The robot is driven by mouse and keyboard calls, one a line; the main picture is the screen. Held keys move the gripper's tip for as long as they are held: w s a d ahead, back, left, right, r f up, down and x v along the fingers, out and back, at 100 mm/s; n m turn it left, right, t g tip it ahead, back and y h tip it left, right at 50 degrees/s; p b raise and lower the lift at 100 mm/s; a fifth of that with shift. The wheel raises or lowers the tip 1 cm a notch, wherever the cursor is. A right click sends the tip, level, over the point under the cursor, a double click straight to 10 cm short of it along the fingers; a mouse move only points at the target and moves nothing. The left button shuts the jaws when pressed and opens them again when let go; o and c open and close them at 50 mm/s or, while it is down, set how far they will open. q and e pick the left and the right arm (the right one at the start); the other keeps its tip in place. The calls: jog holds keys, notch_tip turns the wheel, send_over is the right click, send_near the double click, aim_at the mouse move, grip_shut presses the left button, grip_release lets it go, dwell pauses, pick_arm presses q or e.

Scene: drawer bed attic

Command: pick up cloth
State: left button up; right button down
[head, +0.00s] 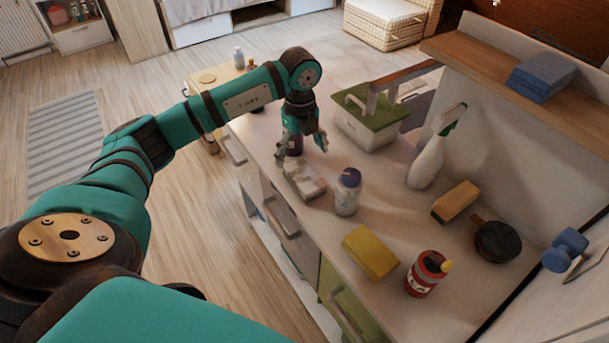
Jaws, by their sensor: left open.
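A pale, crumpled thing that looks like the cloth (304,181) lies on the countertop near its left edge. My left gripper (302,154) points down just behind it, with its fingers spread apart. I cannot tell whether the fingers touch anything. A small dark purple thing (295,146) shows between or behind the fingers, partly hidden. Blue folded cloths or pads (541,76) are stacked on the wooden shelf at the upper right. My right gripper is not in view.
A white bottle with a blue cap (347,192) stands close to the right of the pale thing. A yellow sponge (370,253), a red can (426,274), a spray bottle (427,163), a brush (455,202) and a green-topped box (368,118) also occupy the counter (390,212).

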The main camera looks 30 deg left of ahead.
aim_at(303, 173)
pick_arm(q)
notch_tip(303, 173, down, 3)
jog(key=shift+f+p, duration=0.2)
jog(key=shift+p, duration=0.2)
jog(key=f, duration=0.2)
jog(key=f+p, duration=0.1)
jog(key=shift+w+d+f+p, duration=0.15)
jog(key=shift+d+f+p, duration=0.05)
jog(key=shift+f+p, duration=0.15)
jog(key=shift+f, duration=0.6)
jog(key=c, duration=1.3)
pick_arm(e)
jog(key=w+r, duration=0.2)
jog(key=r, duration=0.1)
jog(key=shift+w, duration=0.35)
